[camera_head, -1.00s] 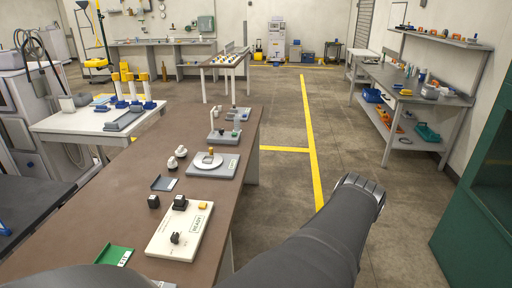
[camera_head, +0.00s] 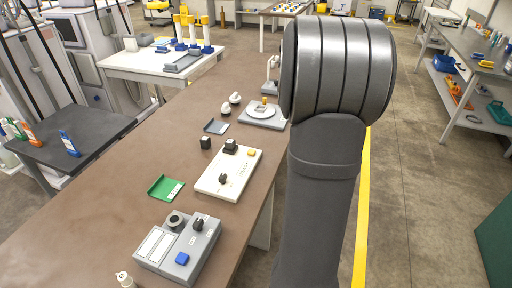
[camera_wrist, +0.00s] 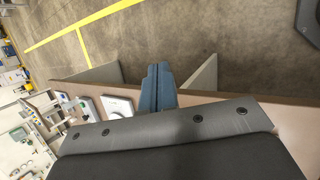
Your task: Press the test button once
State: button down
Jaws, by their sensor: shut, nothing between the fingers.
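A cream panel (camera_head: 212,184) lies on the brown bench in the head view. It carries a yellow-orange button (camera_head: 251,153), a black knob (camera_head: 222,179) and a black block (camera_head: 231,146). Nearer stands a grey control box (camera_head: 159,262) with a blue button (camera_head: 182,258), a black knob (camera_head: 197,225) and a round dark dial (camera_head: 174,220). Small labels are unreadable, so I cannot tell which button is the test button. My gripper (camera_wrist: 157,82) shows in the wrist view with its blue-grey fingers together and empty, apart from both buttons. In the head view my arm hides it.
A green tray (camera_head: 158,188), a black cube (camera_head: 206,143) and a grey plate with a white dish (camera_head: 261,112) sit on the bench (camera_head: 90,225). A white bottle (camera_head: 124,279) stands at the front edge. Floor lies to the right.

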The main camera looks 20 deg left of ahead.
jog(key=w+a+f+n+t+y, duration=0.1)
jog(key=w+a+n, duration=0.2)
jog(key=a, duration=0.3)
jog(key=w+a+f+n+t+y, duration=0.1)
jog(key=w+a+n, duration=0.1)
jog(key=a, duration=0.5)
jog(key=n+t+y, duration=0.2)
jog(key=n+y, duration=0.1)
jog(key=n, duration=0.2)
send_over(250, 153)
notch_tip(250, 153, down, 2)
jog(key=f, duration=0.1)
jog(key=shift+w+r, duration=0.1)
jog(key=shift+r, duration=0.2)
jog(key=shift+f, duration=4.4)
jog(key=shift+f, duration=0.15)
jog(key=shift+f, duration=0.3)
